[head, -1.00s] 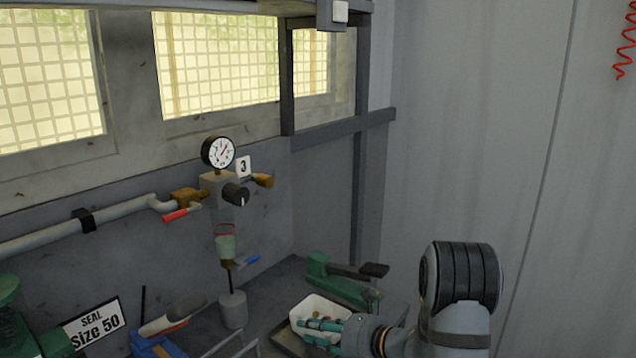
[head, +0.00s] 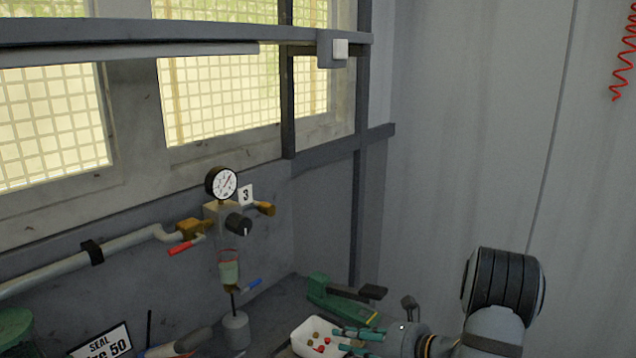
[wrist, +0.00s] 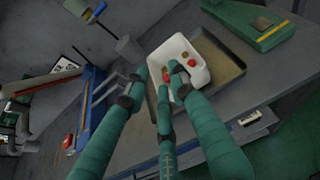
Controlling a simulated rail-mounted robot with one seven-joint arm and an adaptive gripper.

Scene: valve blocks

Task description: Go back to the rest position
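My gripper (head: 348,341) shows at the bottom of the head view, at the lower right of the bench area. In the wrist view its teal fingers (wrist: 158,84) are spread apart with nothing held between them. Beyond the fingertips lies a white bin (head: 303,337) with small red and brownish-yellow pieces in it. The bin also shows in the wrist view (wrist: 183,47), partly hidden by the fingers. I cannot tell the exact gap between the fingertips and the bin.
A green tool with a dark lever (head: 333,297) stands behind the bin. A gauge (head: 221,183) and valve block (head: 219,215) are on the wall pipe (head: 70,269). Space by the right wall is clear.

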